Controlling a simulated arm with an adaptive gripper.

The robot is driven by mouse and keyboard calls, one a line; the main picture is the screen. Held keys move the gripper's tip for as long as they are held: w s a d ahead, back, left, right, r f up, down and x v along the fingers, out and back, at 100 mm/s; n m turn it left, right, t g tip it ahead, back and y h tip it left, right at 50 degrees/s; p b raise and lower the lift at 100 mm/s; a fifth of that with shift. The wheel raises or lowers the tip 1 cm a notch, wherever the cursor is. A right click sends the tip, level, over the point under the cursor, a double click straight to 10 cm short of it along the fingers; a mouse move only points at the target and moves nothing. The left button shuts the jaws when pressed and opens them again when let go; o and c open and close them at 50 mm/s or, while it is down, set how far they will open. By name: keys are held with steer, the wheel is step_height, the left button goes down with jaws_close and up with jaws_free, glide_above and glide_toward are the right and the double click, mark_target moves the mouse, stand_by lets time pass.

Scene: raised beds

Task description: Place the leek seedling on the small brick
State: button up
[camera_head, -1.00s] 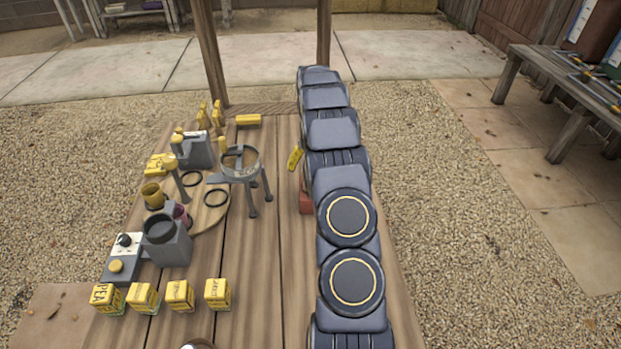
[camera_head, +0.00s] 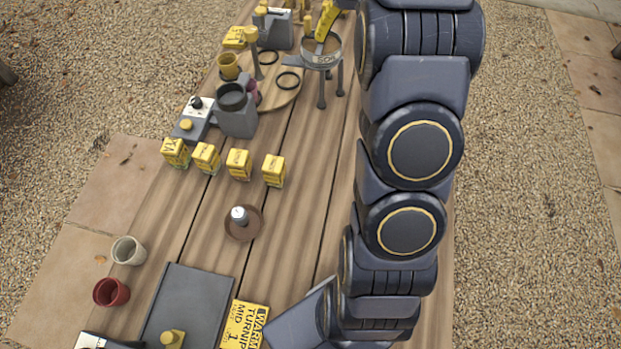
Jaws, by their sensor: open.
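A yellow finger of my gripper (camera_head: 327,22) shows at the top edge of the view, over or just behind the round sieve (camera_head: 320,55) on its stand. I cannot tell whether it touches the sieve. The rest of my gripper is cut off or hidden by my arm. Nothing is visibly held. I cannot make out a leek seedling. The small brick is not in view now; my arm covers the right part of the table.
Several yellow boxes (camera_head: 238,164) stand in a row on the wooden table. Nearer are a brown saucer (camera_head: 233,232) with a small grey item, a white pot (camera_head: 128,250), a red pot (camera_head: 111,292), a dark board (camera_head: 188,310) and a yellow sign (camera_head: 245,325).

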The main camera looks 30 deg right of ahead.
steer(key=s+a+r+n, duration=0.2)
steer(key=s+a+r, duration=0.2)
steer(key=a, duration=0.5)
steer(key=s+a+n, duration=0.2)
steer(key=s+a, duration=0.5)
steer(key=s, duration=0.3)
steer(key=s+a+n+g, duration=0.1)
steer(key=s+a+n, duration=0.1)
steer(key=s+a, duration=0.6)
steer(key=s, duration=0.3)
steer(key=shift+s+a, duration=0.15)
steer(key=shift+a, duration=0.1)
steer(key=shift+f, duration=0.1)
